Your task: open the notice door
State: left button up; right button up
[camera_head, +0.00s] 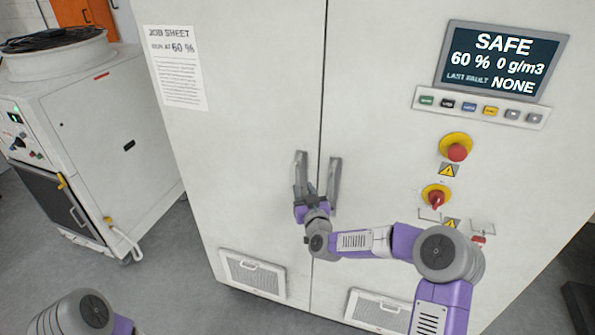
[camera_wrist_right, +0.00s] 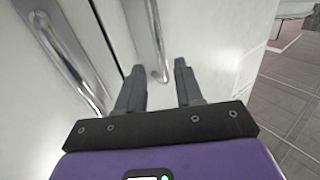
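The cabinet's left door (camera_head: 230,150) carries a "JOB SHEET" notice (camera_head: 178,70) and looks shut, flush with the right door. Its upright grey handle (camera_head: 300,165) is beside the centre seam. The right door's handle (camera_head: 334,185) is just across the seam. My right gripper (camera_head: 303,190) is at the lower part of the left handle. In the right wrist view, my right gripper (camera_wrist_right: 160,68) has its fingers apart, with one bar handle (camera_wrist_right: 150,35) appearing between the tips; contact cannot be told. The other handle (camera_wrist_right: 68,60) lies outside them. My left gripper is out of view.
The right door has a display (camera_head: 500,62) reading SAFE, a button row (camera_head: 480,108), a red emergency button (camera_head: 457,152) and a red-yellow switch (camera_head: 436,197). A white machine (camera_head: 100,130) stands at left. Grey floor (camera_head: 170,280) lies open in front of the left door.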

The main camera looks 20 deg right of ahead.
aim_at(298, 179)
jog(key=shift+w+f+p, duration=0.15)
jog(key=shift+w+p, duration=0.35)
jog(key=shift+w, duration=3.15)
grip_shut()
